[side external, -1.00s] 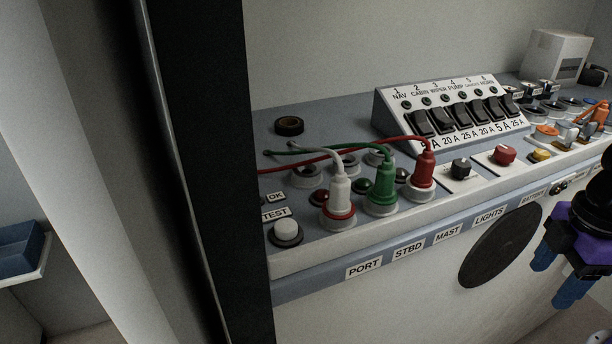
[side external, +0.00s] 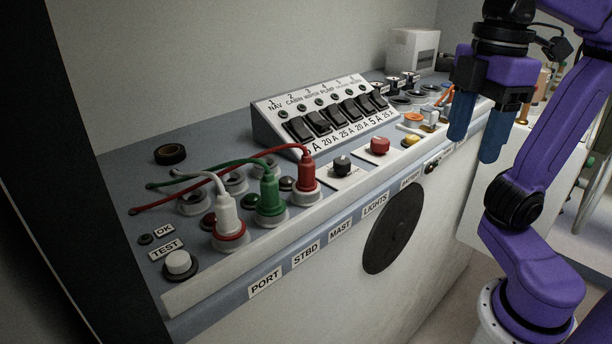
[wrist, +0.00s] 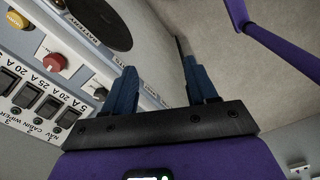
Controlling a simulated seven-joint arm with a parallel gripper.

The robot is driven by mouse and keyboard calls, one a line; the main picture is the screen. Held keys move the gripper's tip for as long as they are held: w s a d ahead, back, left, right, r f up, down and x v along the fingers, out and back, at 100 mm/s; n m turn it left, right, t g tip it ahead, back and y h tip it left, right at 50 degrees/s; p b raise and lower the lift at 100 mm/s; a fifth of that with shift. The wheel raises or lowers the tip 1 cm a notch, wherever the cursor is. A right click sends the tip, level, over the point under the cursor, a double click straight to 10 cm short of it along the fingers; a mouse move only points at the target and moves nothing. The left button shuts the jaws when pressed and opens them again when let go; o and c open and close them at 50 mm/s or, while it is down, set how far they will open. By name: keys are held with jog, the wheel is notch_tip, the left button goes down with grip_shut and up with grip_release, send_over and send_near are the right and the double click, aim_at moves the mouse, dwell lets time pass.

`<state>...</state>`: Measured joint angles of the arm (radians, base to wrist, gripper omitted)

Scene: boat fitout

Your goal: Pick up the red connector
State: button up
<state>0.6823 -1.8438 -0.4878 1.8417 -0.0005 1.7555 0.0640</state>
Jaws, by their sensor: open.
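The red connector (side external: 307,172) stands upright in a light collar on the sloping panel, the rightmost of three plugged connectors, with a red cable trailing left from its top. The green connector (side external: 269,195) is just left of it, and the white connector (side external: 228,216) is further left. My gripper (side external: 475,148) is open and empty, pointing down at the upper right, well apart from the red connector. In the wrist view my gripper's blue fingers (wrist: 160,64) are spread with nothing between them. The red connector is not seen in the wrist view.
A switch box (side external: 325,112) rises behind the connectors. A black knob (side external: 342,165) and a red knob (side external: 380,146) lie between the red connector and my gripper. A black tape roll (side external: 171,155) sits at the back left. A round black disc (side external: 394,228) is on the front face.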

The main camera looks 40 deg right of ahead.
notch_tip(320, 180, up, 3)
jog(key=m+t+h, duration=0.2)
jog(key=m+h, duration=0.3)
jog(key=m, duration=2.1)
send_near(306, 162)
jog(key=shift+g+y, duration=0.3)
jog(key=shift+w+x, duration=0.1)
jog(key=shift+x, duration=2.6)
jog(key=shift+w+x, duration=0.15)
jog(key=shift+x, duration=2.6)
jog(key=shift+d+r, duration=0.15)
jog(key=shift+d, duration=0.05)
grip_shut()
